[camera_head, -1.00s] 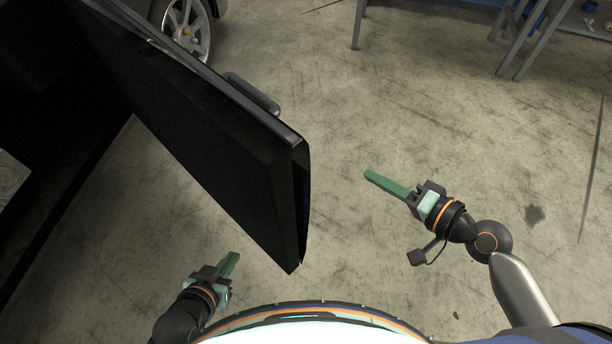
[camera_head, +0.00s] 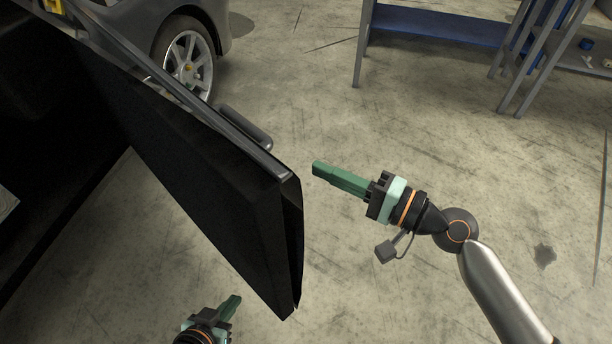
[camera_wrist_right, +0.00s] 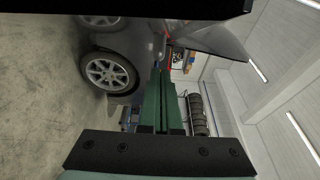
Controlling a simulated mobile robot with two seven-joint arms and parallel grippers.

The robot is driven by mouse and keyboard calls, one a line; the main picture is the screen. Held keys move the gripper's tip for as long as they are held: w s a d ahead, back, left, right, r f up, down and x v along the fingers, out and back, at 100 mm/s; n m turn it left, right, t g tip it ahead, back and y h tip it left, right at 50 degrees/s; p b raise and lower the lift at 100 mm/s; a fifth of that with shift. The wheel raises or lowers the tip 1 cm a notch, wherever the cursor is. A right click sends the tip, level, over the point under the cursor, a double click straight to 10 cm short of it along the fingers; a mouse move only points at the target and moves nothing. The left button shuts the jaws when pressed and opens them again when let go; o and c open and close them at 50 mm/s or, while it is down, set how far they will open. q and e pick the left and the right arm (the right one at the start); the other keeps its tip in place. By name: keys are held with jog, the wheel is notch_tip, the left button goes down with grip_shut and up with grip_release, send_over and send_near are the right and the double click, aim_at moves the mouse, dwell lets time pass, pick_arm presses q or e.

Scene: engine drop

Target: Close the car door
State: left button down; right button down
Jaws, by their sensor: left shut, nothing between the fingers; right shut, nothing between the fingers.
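The black car door (camera_head: 205,165) stands open in the head view, swung out from the dark car interior at the left. Its handle (camera_head: 246,127) shows on the outer side, near the free edge. My right gripper (camera_head: 316,167) is shut and empty, just right of the door's free edge, with a small gap showing between them. Its green fingers also show together in the right wrist view (camera_wrist_right: 161,100). My left gripper (camera_head: 236,299) is shut and empty at the bottom, left of the door's lower corner and on its inner side.
A grey car's wheel (camera_head: 187,66) stands beyond the door at the upper left. A blue shelf or bench (camera_head: 432,25) with metal legs is at the upper right. The concrete floor (camera_head: 400,130) around my right arm is clear.

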jog(key=shift+s+a+p, duration=0.15)
jog(key=shift+s+a, duration=0.2)
jog(key=shift+a, duration=0.3)
jog(key=shift+s+a+p, duration=0.2)
jog(key=shift+s+a, duration=0.15)
jog(key=shift+a, duration=0.3)
jog(key=shift+s+a+p, duration=0.15)
jog(key=shift+s+a, duration=0.2)
jog(key=shift+a, duration=0.3)
